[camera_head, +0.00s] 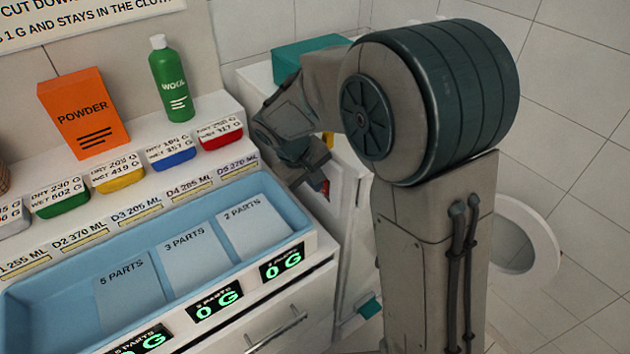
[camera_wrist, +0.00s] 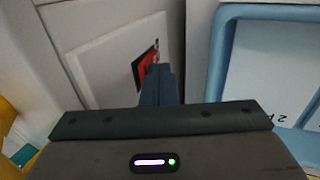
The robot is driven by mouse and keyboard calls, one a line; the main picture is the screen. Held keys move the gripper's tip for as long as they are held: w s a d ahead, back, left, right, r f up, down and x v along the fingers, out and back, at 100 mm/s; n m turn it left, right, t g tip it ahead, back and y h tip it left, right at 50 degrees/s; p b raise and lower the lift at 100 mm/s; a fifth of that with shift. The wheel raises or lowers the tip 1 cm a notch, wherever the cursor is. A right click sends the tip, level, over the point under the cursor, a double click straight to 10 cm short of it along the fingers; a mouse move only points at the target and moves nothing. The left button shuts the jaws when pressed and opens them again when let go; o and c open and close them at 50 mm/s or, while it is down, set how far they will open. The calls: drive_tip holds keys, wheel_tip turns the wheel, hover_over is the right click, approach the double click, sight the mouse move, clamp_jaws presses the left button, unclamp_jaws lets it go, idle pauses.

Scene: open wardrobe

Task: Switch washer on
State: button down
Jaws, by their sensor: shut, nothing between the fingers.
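A red switch (camera_wrist: 146,62) with a dark surround sits on a white plate (camera_wrist: 105,55) in the wrist view. A small part of the red switch (camera_head: 325,188) also shows at my fingertips in the head view. My gripper (camera_head: 316,178) is shut and empty, beside the right end of the blue tray. In the wrist view its closed fingers (camera_wrist: 158,75) overlap the right edge of the switch. I cannot tell whether they touch it. The fingers hide part of the switch, and my arm hides much of the white unit behind. No washer is clearly identifiable.
The blue tray (camera_head: 60,295) with several marked compartments lies on the counter at left. A green bottle (camera_head: 170,80), an orange powder box (camera_head: 82,112) and several coloured tubs stand behind it. A teal box (camera_head: 308,52) is behind my arm. A white ring (camera_head: 545,245) is at right.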

drive_tip(key=s+a+r+b, duration=0.1)
drive_tip(key=s+a+r, duration=0.4)
drive_tip(key=a+r, duration=0.3)
drive_tip(key=shift+b, duration=0.4)
drive_tip(key=s+d+f+m+y, duration=0.1)
drive_tip(key=s+d+m+y, duration=0.1)
drive_tip(key=s+d, duration=0.6)
drive_tip(key=s+d+f+m+y, duration=0.1)
drive_tip(key=s+d+m, duration=0.3)
drive_tip(key=s+d, duration=0.4)
drive_tip(key=d, duration=0.2)
drive_tip(key=shift+d+f+t+y, duration=0.3)
drive_tip(key=shift+d+t+y, duration=0.05)
drive_tip(key=shift+t+y, duration=0.05)
